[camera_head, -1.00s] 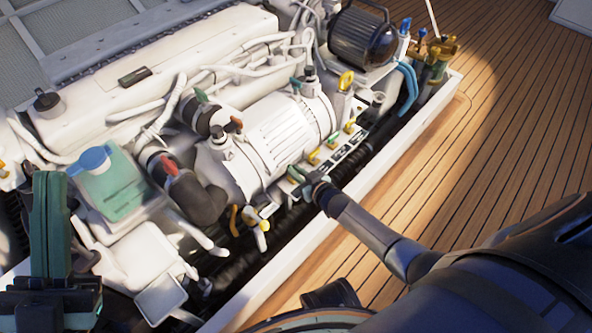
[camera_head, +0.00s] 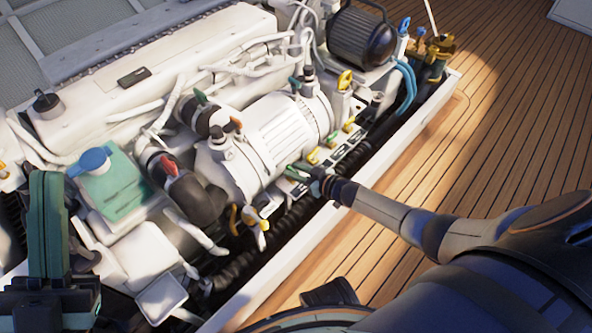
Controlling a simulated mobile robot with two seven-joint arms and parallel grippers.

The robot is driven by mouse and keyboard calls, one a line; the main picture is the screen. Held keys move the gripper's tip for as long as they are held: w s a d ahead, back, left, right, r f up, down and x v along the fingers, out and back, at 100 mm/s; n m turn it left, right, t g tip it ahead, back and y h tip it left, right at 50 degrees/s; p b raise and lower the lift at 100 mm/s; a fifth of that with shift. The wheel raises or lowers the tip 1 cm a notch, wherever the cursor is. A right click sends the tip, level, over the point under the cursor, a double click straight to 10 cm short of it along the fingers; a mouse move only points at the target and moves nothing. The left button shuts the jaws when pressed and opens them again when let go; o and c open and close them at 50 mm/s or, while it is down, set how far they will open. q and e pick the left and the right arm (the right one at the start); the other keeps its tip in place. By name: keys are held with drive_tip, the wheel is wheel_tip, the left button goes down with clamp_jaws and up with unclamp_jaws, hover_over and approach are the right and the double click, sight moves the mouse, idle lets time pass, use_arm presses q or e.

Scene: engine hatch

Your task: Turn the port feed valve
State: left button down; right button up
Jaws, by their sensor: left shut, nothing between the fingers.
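A row of small valves with green and yellow handles runs along a labelled strip (camera_head: 350,160) at the front of the engine. I cannot read the labels, so I cannot tell which is the port feed valve. My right gripper (camera_head: 308,173) is at the near end of this row, right at a green valve handle (camera_head: 297,171). Its fingers are small and partly hidden, and I cannot tell whether they grip the handle. My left gripper (camera_head: 50,225) is at the lower left, shut and empty, apart from the valves.
The white engine (camera_head: 150,65) fills the bay, with hoses and a red-handled valve (camera_head: 168,165) on a dark elbow. A coolant tank with a blue cap (camera_head: 90,160) stands near my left gripper. A white coaming (camera_head: 290,255) edges the bay. Wooden deck (camera_head: 520,130) is clear at right.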

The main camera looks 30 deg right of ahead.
drive_tip(key=shift+o, duration=1)
drive_tip(key=shift+d, duration=0.1)
use_arm(q)
wheel_tip(320, 180, up, 8)
drive_tip(key=p, duration=0.7)
drive_tip(key=shift+s+a+t, duration=0.25)
drive_tip(key=shift+a+t, duration=0.05)
drive_tip(key=shift+a, duration=0.1)
use_arm(e)
drive_tip(key=v, duration=1.2)
drive_tip(key=shift+s+r, duration=0.15)
drive_tip(key=shift+s, duration=0.05)
use_arm(q)
drive_tip(key=shift+w+a, duration=0.1)
